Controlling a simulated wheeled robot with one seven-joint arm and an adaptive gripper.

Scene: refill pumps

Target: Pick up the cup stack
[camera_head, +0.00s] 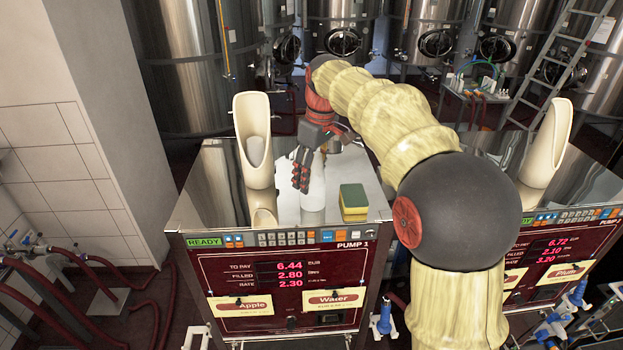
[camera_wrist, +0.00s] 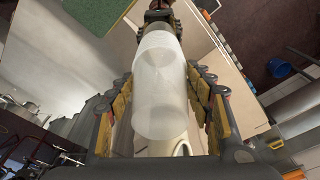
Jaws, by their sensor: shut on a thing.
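The cup stack (camera_wrist: 160,85) is a frosted white, tapered cylinder between my gripper's fingers in the wrist view. In the head view it shows as a pale upright shape (camera_head: 315,185) beside the dark fingers, above the steel top of Pump 1. My gripper (camera_head: 306,165) is shut on it, with jointed, yellow-padded fingers on both sides in the wrist view (camera_wrist: 160,105). The fingers hide part of the stack in the head view. I cannot tell whether its base touches the pump top.
A cream scoop-shaped holder (camera_head: 254,115) with a pale rounded thing inside stands left of my gripper. A green and yellow sponge (camera_head: 354,202) lies to the right. Pump 1 (camera_head: 290,275) has a steel top with some bare room; another cream holder (camera_head: 549,140) stands far right.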

